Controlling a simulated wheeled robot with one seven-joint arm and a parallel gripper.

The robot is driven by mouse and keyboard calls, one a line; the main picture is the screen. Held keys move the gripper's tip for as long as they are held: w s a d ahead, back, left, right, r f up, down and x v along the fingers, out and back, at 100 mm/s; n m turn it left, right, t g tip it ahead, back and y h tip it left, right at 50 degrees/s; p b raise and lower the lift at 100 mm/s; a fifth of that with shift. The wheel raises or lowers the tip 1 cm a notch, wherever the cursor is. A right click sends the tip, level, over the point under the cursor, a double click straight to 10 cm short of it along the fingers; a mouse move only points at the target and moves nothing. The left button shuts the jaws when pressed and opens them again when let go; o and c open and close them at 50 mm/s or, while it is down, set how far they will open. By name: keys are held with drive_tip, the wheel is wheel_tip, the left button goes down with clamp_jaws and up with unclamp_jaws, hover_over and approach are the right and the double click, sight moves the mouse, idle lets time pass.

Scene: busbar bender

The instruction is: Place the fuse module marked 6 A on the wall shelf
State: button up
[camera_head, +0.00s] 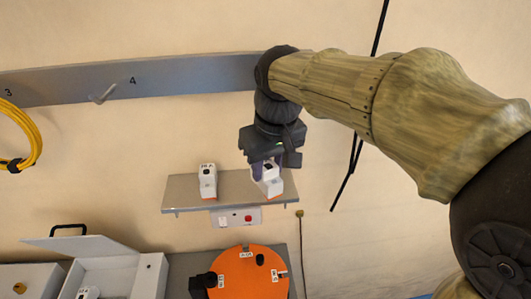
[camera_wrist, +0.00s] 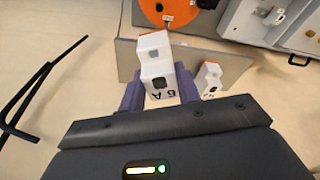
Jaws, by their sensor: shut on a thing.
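My gripper (camera_head: 265,163) is shut on a white fuse module (camera_wrist: 156,50), with purple fingers on both sides of it. The module's face reads 6 A, upside down in the wrist view. In the head view this module (camera_head: 271,186) is at the right end of the grey wall shelf (camera_head: 236,186), with an orange patch at its lower end. I cannot tell whether it touches the shelf. A second white module (camera_head: 207,181) stands on the shelf's left part; it also shows in the wrist view (camera_wrist: 207,79).
Below the shelf are a small box with a red button (camera_head: 248,218) and an orange disc (camera_head: 248,275). An open white box (camera_head: 110,275) stands at the lower left. A grey hook rail (camera_head: 170,80) with a yellow cable (camera_head: 36,140) runs above. The shelf's middle is free.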

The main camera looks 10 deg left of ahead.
drive_tip(key=w+a+f+p, duration=0.2)
drive_tip(key=w+f+p, duration=0.1)
drive_tip(key=w, duration=0.4)
drive_tip(key=shift+w+p, duration=0.4)
drive_tip(key=shift+p, duration=0.1)
drive_tip(key=shift+a+f, duration=0.1)
wheel_tip(320, 180, down, 3)
drive_tip(key=shift+s+p, duration=0.1)
drive_tip(key=shift+p, duration=0.7)
drive_tip(key=shift+w+f+p, duration=0.15)
drive_tip(key=shift+w+p, duration=0.05)
drive_tip(key=shift+p, duration=0.2)
drive_tip(key=shift+f, duration=0.25)
